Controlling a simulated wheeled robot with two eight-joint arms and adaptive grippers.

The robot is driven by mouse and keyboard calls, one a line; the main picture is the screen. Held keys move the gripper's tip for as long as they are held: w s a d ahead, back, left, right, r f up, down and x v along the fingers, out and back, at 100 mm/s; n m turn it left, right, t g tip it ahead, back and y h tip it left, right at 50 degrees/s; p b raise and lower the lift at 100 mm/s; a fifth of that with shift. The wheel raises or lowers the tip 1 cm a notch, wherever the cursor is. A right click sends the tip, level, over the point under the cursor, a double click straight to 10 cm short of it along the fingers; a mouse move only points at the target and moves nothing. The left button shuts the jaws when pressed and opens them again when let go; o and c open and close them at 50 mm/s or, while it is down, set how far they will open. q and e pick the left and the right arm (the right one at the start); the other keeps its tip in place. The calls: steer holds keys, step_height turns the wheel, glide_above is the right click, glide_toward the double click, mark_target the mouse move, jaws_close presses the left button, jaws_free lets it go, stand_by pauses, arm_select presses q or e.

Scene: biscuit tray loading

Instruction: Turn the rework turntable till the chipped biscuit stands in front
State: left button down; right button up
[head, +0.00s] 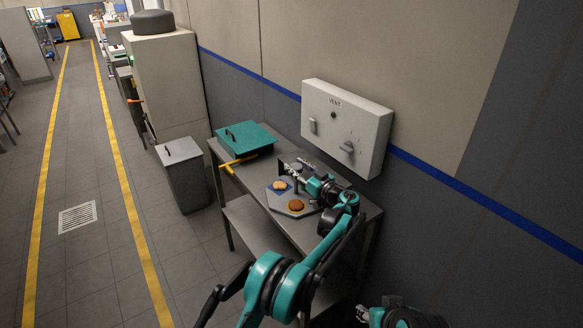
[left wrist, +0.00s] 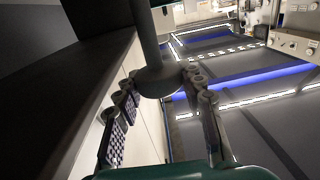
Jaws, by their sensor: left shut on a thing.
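The rework turntable (head: 282,205) is a grey angular plate on the metal table. A pale biscuit (head: 280,185) lies on a blue patch towards its back left, and a brown biscuit (head: 296,205) lies on a yellow patch nearer the front. Which one is chipped is too small to tell. My left gripper (head: 297,168) is over the back of the turntable. In the left wrist view its fingers (left wrist: 158,85) are on either side of a grey post with a flared end (left wrist: 148,45), shut on it. My right arm (head: 395,314) shows only partly at the bottom right; its finger state is unclear.
A green case (head: 245,138) and a yellow-handled tool (head: 238,162) lie on the table's left end. A white VENT box (head: 345,125) hangs on the wall behind. A grey bin (head: 183,172) stands left of the table. The floor aisle further left is clear.

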stand_by(0.5)
arm_select(q)
steer(key=c, duration=0.9)
jaws_free()
steer(key=v, duration=1.2)
steer(key=shift+a, duration=0.1)
